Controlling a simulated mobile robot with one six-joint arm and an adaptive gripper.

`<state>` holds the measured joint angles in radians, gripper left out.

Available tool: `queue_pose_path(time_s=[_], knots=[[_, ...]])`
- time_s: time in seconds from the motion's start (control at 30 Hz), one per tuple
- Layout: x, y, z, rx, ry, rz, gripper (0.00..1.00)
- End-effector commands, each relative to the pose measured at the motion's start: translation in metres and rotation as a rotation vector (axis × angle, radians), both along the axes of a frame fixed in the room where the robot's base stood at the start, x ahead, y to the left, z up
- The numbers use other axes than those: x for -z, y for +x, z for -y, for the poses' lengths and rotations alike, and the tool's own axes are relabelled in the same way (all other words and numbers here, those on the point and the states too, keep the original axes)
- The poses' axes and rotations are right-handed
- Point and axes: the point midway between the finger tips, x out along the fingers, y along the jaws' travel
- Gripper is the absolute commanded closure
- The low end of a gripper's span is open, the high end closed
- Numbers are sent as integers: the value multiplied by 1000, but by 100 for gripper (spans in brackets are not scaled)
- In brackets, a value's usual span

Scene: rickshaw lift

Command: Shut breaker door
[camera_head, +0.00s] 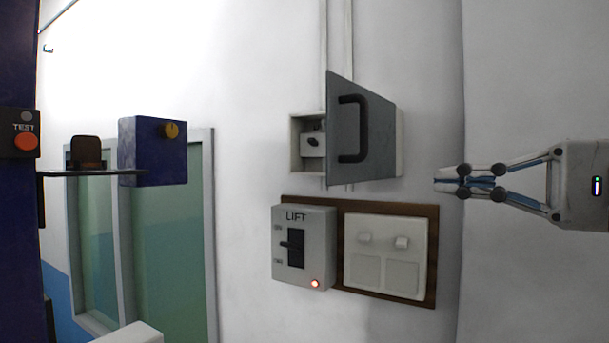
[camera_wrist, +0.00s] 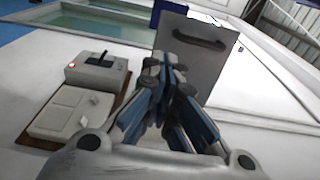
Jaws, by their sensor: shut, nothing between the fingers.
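The breaker door (camera_head: 376,130) is a grey panel with a black handle (camera_head: 350,128). It stands swung out from a small wall box (camera_head: 306,125), whose left part shows a switch inside; the door hides the rest. My gripper (camera_head: 437,185) is shut and empty, to the right of the door and a little below its handle, apart from it in the picture. In the wrist view the door (camera_wrist: 193,60) shows beyond my fingers (camera_wrist: 165,75), with its handle near the top and its lower part partly hidden by them.
Below the breaker box, a LIFT switch box (camera_head: 316,262) with a lit red lamp and a white panel (camera_head: 400,275) sit on a brown board. A dark blue box (camera_head: 152,150) and a shelf stand at the left, before a greenish window (camera_head: 168,240). Bare wall lies at the right.

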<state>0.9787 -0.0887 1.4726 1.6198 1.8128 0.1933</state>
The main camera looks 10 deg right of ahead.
Motion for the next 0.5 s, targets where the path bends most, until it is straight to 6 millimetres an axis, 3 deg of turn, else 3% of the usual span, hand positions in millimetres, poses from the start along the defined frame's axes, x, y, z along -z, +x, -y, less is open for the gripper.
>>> queue_pose_path(time_s=[0.3, 0.5], knots=[[-1, 45, -54, -8, -1, -2, 100], [-1, 67, -77, -4, -1, -1, 100]])
